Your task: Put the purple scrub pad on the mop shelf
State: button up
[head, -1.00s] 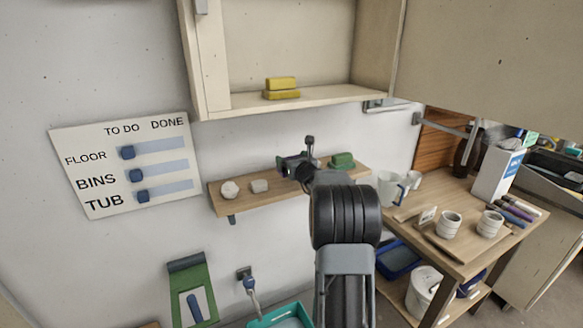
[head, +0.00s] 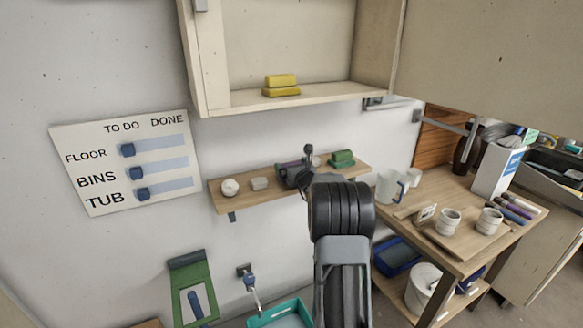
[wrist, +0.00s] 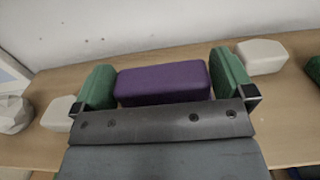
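The purple scrub pad (wrist: 163,83) lies on a wooden wall shelf (wrist: 290,110), between the two green fingers of my gripper (wrist: 165,80). The fingers are wide apart, one at each end of the pad, with narrow gaps; I see no clear grip. In the head view my gripper (head: 293,174) is low over the middle of the same shelf (head: 243,202), and the pad is hidden there. No label marks the mop shelf. An open cabinet shelf (head: 330,98) is higher up.
On the wooden shelf are a round white item (head: 230,187), a pale block (head: 260,183), another pale block (wrist: 262,57) close right of my gripper, and green pads (head: 341,159). Yellow pads (head: 281,86) sit in the cabinet. A workbench with mugs (head: 390,187) stands at right.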

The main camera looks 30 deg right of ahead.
jog(key=shift+r+p, duration=0.25)
jog(key=shift+p, duration=0.05)
jog(key=s+a+b, duration=0.2)
jog(key=s+b, duration=0.2)
jog(key=s, duration=0.8)
jog(key=s+a+f+n+g+y, duration=0.1)
jog(key=s+a+n+g+y, duration=0.3)
jog(key=a+n, duration=0.65)
jog(key=a+n+g+y, duration=0.2)
jog(key=a+n+y, duration=0.4)
jog(key=a, duration=0.7)
jog(key=s+a+f+n+g+h, duration=0.1)
jog(key=s+a+f+n+g, duration=0.15)
jog(key=s+n, duration=0.3)
jog(key=s+a+f+n+g+h, duration=0.1)
jog(key=s+a+f+n+g, duration=0.1)
jog(key=s+a+n+g, duration=0.3)
jog(key=s+d+f+n+h, duration=0.1)
jog(key=s+n+h, duration=0.4)
jog(key=n, duration=0.5)
jog(key=shift+s+d+f+n, duration=0.3)
jog(key=shift+s+d, duration=0.6)
jog(key=shift+s, duration=0.15)
jog(key=shift+c, duration=0.3)
